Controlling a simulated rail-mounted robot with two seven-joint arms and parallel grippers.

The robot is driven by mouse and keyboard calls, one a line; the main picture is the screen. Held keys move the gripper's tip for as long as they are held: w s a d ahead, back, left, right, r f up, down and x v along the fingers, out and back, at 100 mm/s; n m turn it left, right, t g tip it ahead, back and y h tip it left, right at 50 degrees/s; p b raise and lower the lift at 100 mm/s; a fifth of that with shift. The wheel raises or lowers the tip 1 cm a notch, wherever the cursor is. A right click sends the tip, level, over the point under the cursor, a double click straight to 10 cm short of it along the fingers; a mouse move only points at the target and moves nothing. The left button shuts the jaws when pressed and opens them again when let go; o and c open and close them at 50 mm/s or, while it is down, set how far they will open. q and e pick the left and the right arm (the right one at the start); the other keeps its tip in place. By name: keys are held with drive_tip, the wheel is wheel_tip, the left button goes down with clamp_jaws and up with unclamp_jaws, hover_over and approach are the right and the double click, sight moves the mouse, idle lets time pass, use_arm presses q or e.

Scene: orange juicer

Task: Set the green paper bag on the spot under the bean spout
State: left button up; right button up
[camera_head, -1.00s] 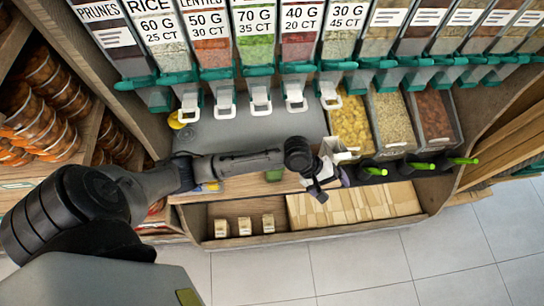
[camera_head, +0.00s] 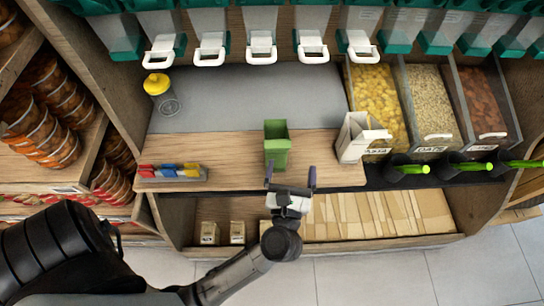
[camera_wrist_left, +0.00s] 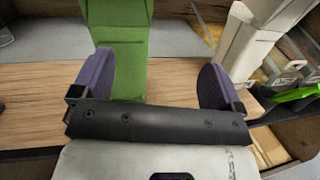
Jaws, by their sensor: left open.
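The green paper bag (camera_head: 277,149) stands upright on the wooden counter, near its front edge. In the left wrist view the green bag (camera_wrist_left: 118,50) shows beyond my fingers, nearer the left one, which overlaps its edge. My left gripper (camera_head: 291,178) is open and empty, just in front of the bag and pointing at it. Its two purple fingers (camera_wrist_left: 158,80) are wide apart in the wrist view. White spouts, among them the middle one (camera_head: 260,48), hang in a row above the grey shelf (camera_head: 250,95). Their labels are out of view now, so I cannot tell which is for beans.
A white paper bag (camera_head: 357,140) stands right of the green one. A yellow-lidded jar (camera_head: 163,95) stands at the left on the grey shelf. A small tray of coloured items (camera_head: 171,172) lies at front left. Open bins with scoops (camera_head: 410,169) are at the right. The grey shelf's middle is clear.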

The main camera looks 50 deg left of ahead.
sight(276, 161)
use_arm(q)
drive_tip(key=s+a+f+n+g, duration=0.1)
drive_tip(key=s+a+f+n+g+y, duration=0.1)
drive_tip(key=f+g, duration=0.1)
drive_tip(key=shift+n+y, duration=0.3)
drive_tip(key=shift+n, duration=0.1)
drive_tip(key=shift+a+f+g+b, duration=0.2)
drive_tip(key=shift+a+g+b, duration=0.1)
drive_tip(key=shift+b+x, duration=0.7)
drive_tip(key=shift+x, duration=2.75)
drive_tip(key=shift+r, duration=0.1)
use_arm(e)
wheel_tip(276, 161, down, 3)
drive_tip(key=shift+w+a+r, duration=0.1)
drive_tip(key=shift+a, duration=0.05)
use_arm(q)
drive_tip(key=c, duration=1)
